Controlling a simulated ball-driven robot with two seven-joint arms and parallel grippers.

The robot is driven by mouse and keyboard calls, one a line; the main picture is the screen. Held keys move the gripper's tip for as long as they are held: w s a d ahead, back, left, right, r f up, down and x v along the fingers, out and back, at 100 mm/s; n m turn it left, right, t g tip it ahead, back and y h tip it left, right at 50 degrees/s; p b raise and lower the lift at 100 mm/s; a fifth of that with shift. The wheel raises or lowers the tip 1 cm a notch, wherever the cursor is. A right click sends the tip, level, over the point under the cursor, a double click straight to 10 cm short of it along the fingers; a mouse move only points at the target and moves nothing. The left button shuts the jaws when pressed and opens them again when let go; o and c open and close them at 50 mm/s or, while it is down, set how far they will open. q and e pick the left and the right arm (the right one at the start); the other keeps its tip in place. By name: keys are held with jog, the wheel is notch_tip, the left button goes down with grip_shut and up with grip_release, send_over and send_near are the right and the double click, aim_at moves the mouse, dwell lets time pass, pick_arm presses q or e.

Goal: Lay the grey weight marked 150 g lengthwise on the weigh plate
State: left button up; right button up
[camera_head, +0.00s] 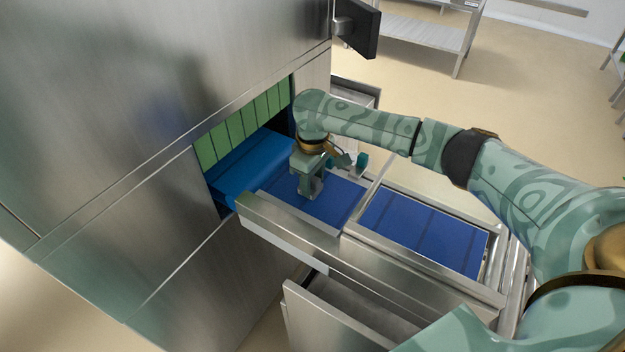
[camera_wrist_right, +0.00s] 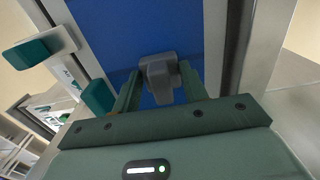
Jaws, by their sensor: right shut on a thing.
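My right gripper (camera_head: 307,192) is pointed down over the blue belt section beside the machine opening. In the right wrist view its fingers are shut on a grey weight (camera_wrist_right: 160,78), a block with a wider head and a narrower stem. The blue surface (camera_wrist_right: 125,30) lies behind the weight; I cannot tell whether the weight touches it. No 150 g marking is readable. In the head view the weight is mostly hidden by the gripper. I cannot tell for sure which blue section is the weigh plate: the one under the gripper (camera_head: 335,202) or the separate framed one (camera_head: 425,232). My left gripper is not in view.
The steel machine (camera_head: 150,90) has an opening with green strip curtains (camera_head: 240,125). A steel side rail (camera_head: 285,228) runs along the belt's near side. Teal-ended fittings (camera_wrist_right: 30,52) stand close beside the gripper. An open steel bin (camera_head: 350,305) is below the rail.

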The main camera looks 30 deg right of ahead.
aim_at(313, 178)
jog(key=o, duration=1.1)
jog(key=shift+c, duration=0.2)
jog(key=shift+r, duration=0.15)
notch_tip(313, 178, up, 12)
jog(key=p, duration=0.5)
